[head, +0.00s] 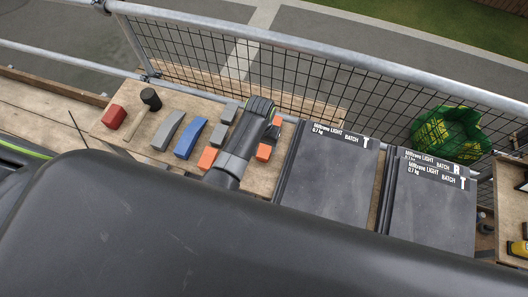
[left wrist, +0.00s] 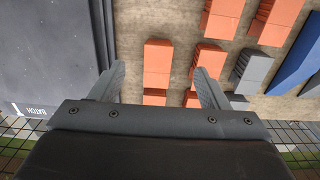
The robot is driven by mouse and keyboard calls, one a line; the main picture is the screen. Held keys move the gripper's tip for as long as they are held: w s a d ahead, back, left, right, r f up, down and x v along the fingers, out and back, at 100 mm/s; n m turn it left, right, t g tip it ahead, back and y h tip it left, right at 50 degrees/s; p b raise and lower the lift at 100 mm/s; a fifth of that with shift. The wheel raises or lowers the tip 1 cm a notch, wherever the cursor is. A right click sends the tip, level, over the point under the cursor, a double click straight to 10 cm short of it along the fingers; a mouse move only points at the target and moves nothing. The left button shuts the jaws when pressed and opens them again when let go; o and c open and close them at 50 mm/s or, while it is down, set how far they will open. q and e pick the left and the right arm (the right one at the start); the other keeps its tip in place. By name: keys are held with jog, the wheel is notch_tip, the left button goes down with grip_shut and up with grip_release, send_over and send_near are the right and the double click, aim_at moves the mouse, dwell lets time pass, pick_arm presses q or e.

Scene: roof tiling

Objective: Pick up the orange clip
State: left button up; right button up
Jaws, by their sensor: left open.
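Several orange clips lie in a group on the wooden board. In the left wrist view one orange clip (left wrist: 157,62) lies ahead, between the lines of my two fingers, and another orange clip (left wrist: 222,18) is farther up to the right. In the head view an orange clip (head: 263,153) shows beside my left gripper (head: 270,134), and another orange clip (head: 207,158) shows left of my arm. My left gripper (left wrist: 158,78) is open with nothing held, above the board. My arm hides part of the group in the head view. My right gripper is not in view.
Grey clips (head: 219,134), a blue bar (head: 190,138), a grey bar (head: 168,131), a dark mallet (head: 150,99) and a red block (head: 114,116) lie to the left. Dark slabs (head: 328,175) stand close on the right. A mesh fence (head: 300,79) runs behind.

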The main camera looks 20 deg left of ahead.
pick_arm(q)
jog(key=b, duration=0.1)
send_over(262, 157)
jog(key=f, duration=0.5)
jog(key=shift+s+a+f, duration=0.1)
jog(key=shift+s+f, duration=0.1)
jog(key=shift+f+b, duration=0.4)
jog(key=shift+f, duration=0.1)
jog(key=f+b, duration=0.5)
jog(key=b, duration=0.1)
jog(key=shift+w+b, duration=0.2)
jog(key=shift+b, duration=0.1)
jog(key=c, duration=1.3)
jog(key=shift+r, duration=0.15)
